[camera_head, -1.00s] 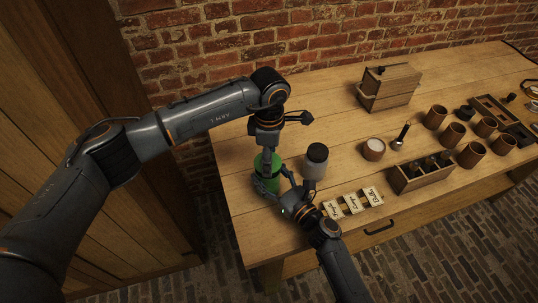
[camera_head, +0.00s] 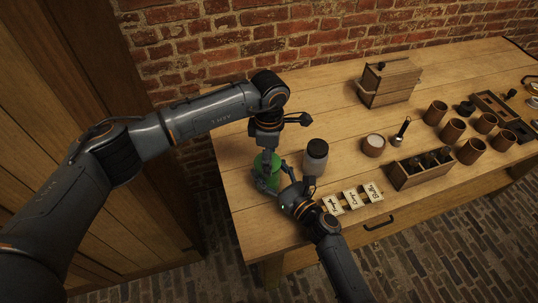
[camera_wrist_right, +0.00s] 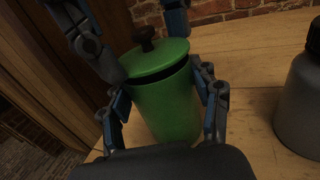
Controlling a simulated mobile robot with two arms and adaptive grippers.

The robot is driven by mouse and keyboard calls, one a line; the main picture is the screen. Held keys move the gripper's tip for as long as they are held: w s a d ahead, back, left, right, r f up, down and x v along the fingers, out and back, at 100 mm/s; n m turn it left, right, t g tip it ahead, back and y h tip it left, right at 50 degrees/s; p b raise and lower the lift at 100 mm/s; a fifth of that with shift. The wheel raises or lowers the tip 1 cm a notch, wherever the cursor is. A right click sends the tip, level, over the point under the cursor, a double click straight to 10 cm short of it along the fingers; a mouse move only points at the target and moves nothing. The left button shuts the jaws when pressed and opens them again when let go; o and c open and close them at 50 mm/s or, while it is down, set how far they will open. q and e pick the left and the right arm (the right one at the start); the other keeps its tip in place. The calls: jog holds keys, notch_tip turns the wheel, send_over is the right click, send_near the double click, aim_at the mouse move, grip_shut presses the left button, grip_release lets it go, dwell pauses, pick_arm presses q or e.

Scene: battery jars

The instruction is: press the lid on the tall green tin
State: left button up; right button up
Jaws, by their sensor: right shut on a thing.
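The tall green tin (camera_wrist_right: 165,105) stands on the table; its upper part shows in the right wrist view, and in the head view the tin (camera_head: 262,159) is partly hidden by my grippers. Its green lid (camera_wrist_right: 155,58) with a dark brown knob rests at the top, with a dark line under its rim; I cannot tell whether it is fully seated. My right gripper (camera_wrist_right: 163,112) is shut on the tin's body, one finger on each side. My left gripper (camera_wrist_right: 135,30) is above, its fingers apart on both sides of the knob, not touching it.
A grey jar with a dark lid (camera_head: 316,158) stands close to the right of the tin. Labelled cards (camera_head: 352,199) lie at the front edge. A wooden box (camera_head: 389,83), a small white-filled cup (camera_head: 374,145) and a bottle crate (camera_head: 423,170) stand farther right.

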pick_arm(q)
jog(key=shift+f, duration=0.45)
jog(key=o, duration=0.9)
notch_tip(320, 180, up, 12)
jog(key=shift+f, duration=0.1)
pick_arm(e)
jog(key=o, duration=1.8)
jog(key=shift+c, duration=0.2)
